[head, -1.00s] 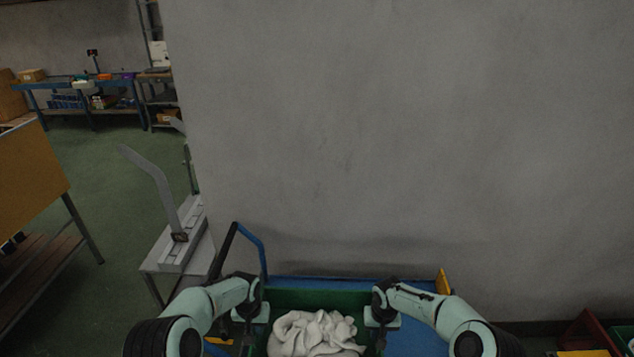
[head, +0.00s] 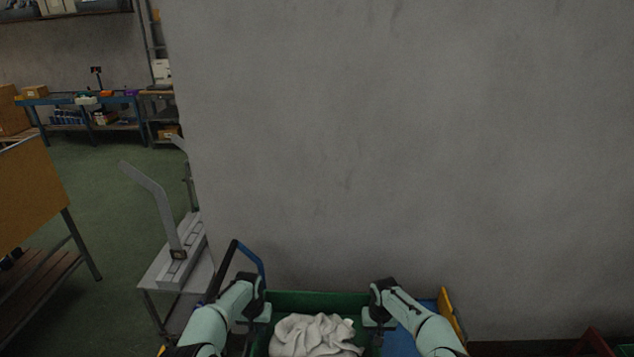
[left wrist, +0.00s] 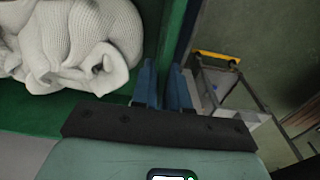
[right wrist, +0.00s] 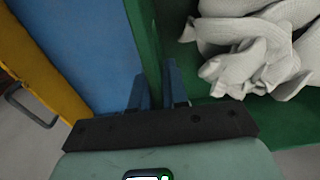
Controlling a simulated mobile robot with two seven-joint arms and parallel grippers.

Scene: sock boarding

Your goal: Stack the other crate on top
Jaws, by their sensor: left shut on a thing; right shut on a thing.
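A green crate (head: 312,301) with crumpled white socks (head: 316,335) in it is between my two grippers at the bottom of the head view. My left gripper (head: 257,322) is shut on its left wall; in the left wrist view the blue fingers (left wrist: 163,88) straddle the green wall (left wrist: 172,30). My right gripper (head: 377,325) is shut on the right wall; in the right wrist view the fingers (right wrist: 158,88) straddle the wall (right wrist: 146,45). The crate's underside is hidden, so I cannot tell what is beneath it. No second crate shows clearly as a stack.
A blue surface (head: 402,338) with a yellow edge (head: 452,312) lies right of the crate. A blue and black handle (head: 236,262) rises at its left. A grey wall (head: 400,150) stands behind. A white stand (head: 178,262) is at left; a red bin (head: 598,343) is bottom right.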

